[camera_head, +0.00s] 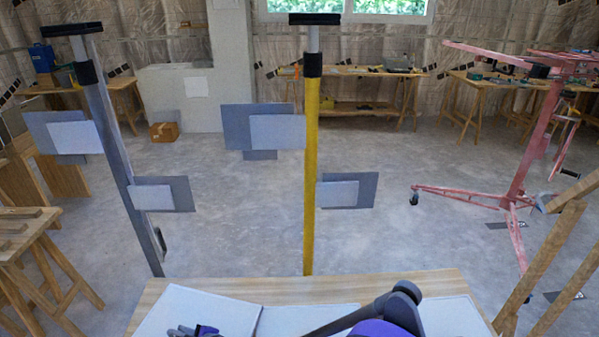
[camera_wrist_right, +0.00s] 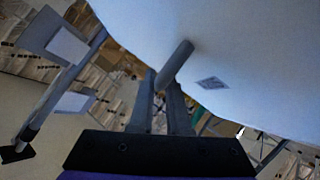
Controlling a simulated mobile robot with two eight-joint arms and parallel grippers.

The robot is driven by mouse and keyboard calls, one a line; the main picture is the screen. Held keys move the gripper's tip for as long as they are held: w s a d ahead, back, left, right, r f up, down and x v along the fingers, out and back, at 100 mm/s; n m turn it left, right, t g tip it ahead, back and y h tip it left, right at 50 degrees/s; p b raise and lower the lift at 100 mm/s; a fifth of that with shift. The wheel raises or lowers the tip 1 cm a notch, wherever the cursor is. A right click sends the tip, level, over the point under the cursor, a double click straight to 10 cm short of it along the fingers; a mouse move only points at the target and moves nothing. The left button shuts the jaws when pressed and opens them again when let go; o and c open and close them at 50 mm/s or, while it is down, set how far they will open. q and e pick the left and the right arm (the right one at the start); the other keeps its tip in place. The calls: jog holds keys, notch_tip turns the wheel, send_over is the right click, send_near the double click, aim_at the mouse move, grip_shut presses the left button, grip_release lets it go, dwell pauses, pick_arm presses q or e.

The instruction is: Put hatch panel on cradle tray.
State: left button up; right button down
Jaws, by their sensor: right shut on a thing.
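In the right wrist view, my right gripper (camera_wrist_right: 172,85) is shut on a grey round handle (camera_wrist_right: 176,62). The handle stands out from a large white panel (camera_wrist_right: 250,45), which I take as the hatch panel; it has a small dark square mark. In the head view, white sheets (camera_head: 300,318) show at the bottom edge over a wooden table; I cannot tell which is the held panel. A small part of my left gripper (camera_head: 195,331) shows at the bottom edge, its jaws unclear. A pink wheeled lift (camera_head: 520,165) with top arms stands at right; I cannot tell whether it bears the cradle tray.
A yellow post (camera_head: 311,180) and a grey post (camera_head: 118,160) with grey plates stand beyond the wooden table (camera_head: 150,296). Wooden trestles (camera_head: 40,245) stand at left and timber beams (camera_head: 545,260) at right. Benches (camera_head: 350,75) line the back wall. Open floor lies between.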

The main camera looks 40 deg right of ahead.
aim_at(192, 321)
jog(key=shift+w+d+f+m+t+h, duration=0.25)
jog(key=shift+d+f+m+h, duration=0.4)
jog(key=shift+d+m+h, duration=0.35)
jog(key=shift+w+d+m+h, duration=0.3)
jog(key=shift+d+m+h, duration=0.3)
jog(key=shift+m+h, duration=0.25)
jog(key=shift+d+h, duration=0.1)
jog(key=shift+h, duration=0.15)
